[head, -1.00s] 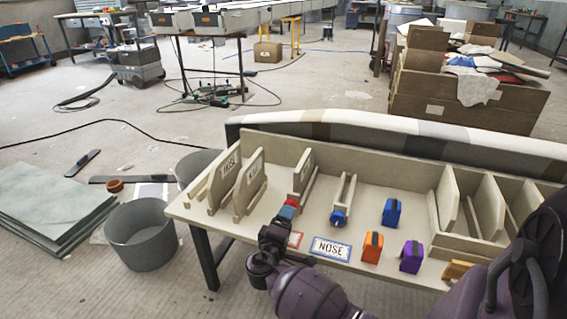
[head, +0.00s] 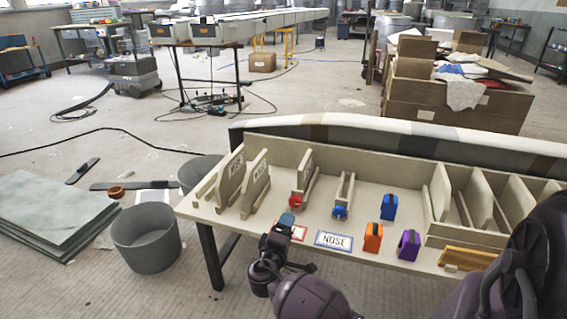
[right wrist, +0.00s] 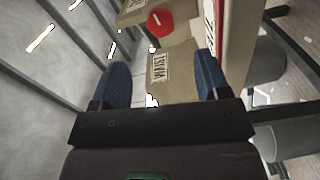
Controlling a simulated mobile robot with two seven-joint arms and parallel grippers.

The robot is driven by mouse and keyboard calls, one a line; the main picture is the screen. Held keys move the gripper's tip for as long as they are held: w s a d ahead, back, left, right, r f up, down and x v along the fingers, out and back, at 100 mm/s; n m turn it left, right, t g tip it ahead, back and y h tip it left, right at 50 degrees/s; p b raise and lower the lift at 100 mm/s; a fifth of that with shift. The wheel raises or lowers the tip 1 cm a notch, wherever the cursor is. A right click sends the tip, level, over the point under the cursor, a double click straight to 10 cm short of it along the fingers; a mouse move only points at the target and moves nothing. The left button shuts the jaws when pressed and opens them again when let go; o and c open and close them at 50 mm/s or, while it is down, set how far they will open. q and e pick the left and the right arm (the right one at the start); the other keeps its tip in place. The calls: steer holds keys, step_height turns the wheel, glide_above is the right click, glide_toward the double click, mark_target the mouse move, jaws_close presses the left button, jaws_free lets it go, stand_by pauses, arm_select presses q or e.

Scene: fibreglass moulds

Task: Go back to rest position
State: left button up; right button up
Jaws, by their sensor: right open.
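My right gripper (head: 286,219) is at the front edge of the table (head: 385,255), just in front of a red piece (head: 295,201). In the right wrist view, my right gripper (right wrist: 164,80) has its two blue fingers wide apart with nothing held between them. The red piece (right wrist: 160,22) shows beyond the fingertips, apart from them. In the head view it sits at the front end of a small wooden slot rack. My left gripper is not in view.
Blue (head: 389,207), orange (head: 373,238) and purple (head: 408,245) pieces stand on the table. Another blue piece (head: 340,212) sits at a slot's front. The NOSE card (head: 333,241) lies near the edge. A grey bucket (head: 146,240) stands on the floor to the left.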

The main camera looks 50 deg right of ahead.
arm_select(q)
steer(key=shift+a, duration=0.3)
arm_select(e)
steer(key=shift+a, duration=0.2)
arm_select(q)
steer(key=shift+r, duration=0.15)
arm_select(e)
steer(key=shift+s, duration=0.2)
arm_select(q)
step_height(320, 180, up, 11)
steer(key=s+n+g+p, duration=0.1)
steer(key=p, duration=2.1)
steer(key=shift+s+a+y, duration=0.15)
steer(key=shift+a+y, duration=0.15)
arm_select(e)
steer(key=s+a+r+t+y, duration=0.1)
steer(key=s+a+r+y, duration=0.4)
steer(key=s, duration=0.7)
steer(key=s+a+r+m+t+y, duration=0.1)
steer(key=s+a+r+y, duration=0.5)
steer(key=s, duration=0.7)
steer(key=s+a+r+t+y, duration=0.2)
steer(key=s+a+r+y, duration=0.3)
steer(key=s+a, duration=0.4)
steer(key=s+r, duration=0.1)
steer(key=s, duration=0.2)
steer(key=shift+s+a+m+y, duration=0.25)
steer(key=shift+s+m+y, duration=0.05)
steer(key=shift+s+m, duration=0.1)
